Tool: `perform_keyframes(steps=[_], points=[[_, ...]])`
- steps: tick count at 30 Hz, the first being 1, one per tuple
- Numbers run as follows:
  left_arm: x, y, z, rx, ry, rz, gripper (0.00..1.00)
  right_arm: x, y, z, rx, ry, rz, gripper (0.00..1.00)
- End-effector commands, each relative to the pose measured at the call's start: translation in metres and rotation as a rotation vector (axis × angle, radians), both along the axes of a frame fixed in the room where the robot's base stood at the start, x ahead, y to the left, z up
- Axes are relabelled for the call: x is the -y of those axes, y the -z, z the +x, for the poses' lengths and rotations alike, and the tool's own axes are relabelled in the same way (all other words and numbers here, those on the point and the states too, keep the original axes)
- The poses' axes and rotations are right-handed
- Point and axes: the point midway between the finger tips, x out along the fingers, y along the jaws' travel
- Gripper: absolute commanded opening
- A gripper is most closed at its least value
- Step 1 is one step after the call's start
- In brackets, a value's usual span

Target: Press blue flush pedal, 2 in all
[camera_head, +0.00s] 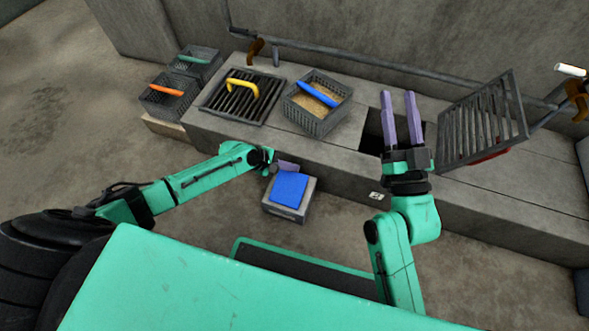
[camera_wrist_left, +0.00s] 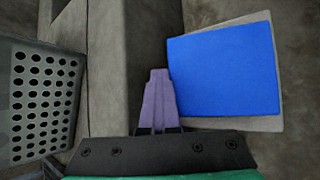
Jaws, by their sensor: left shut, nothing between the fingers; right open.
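The blue flush pedal (camera_head: 289,187) is a flat blue plate on top of a small grey block (camera_head: 287,211) on the floor, in front of the long concrete bench. My left gripper (camera_head: 288,167) is shut and empty at the pedal's far edge. In the left wrist view the blue pedal (camera_wrist_left: 224,70) lies just right of the shut purple fingers (camera_wrist_left: 157,98). I cannot tell whether the fingers touch it. My right gripper (camera_head: 400,121) is open and empty, above the bench beside a dark square opening.
Baskets with an orange handle (camera_head: 168,91) and a green handle (camera_head: 193,59) are at the left. A pipe runs along the wall.

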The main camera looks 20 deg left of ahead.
Motion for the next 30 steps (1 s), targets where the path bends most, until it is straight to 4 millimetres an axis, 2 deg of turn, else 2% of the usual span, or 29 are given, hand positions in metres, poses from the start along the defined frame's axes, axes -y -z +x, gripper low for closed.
perform_keyframes(steps=[1, 13, 30], points=[[-0.002, 0.012, -0.01, -0.028, 0.007, 0.011, 0.0, 0.0, 0.002, 0.0, 0.0, 0.0, 0.0, 0.5], [-0.002, 0.013, -0.01, -0.028, 0.006, 0.012, 0.0, 0.0, 0.002, 0.0, 0.0, 0.0, 0.0, 0.5], [-0.002, -0.015, -0.014, -0.03, 0.007, 0.009, 0.0, 0.0, -0.033, 0.0, 0.0, 0.0, 0.0, 0.5]])
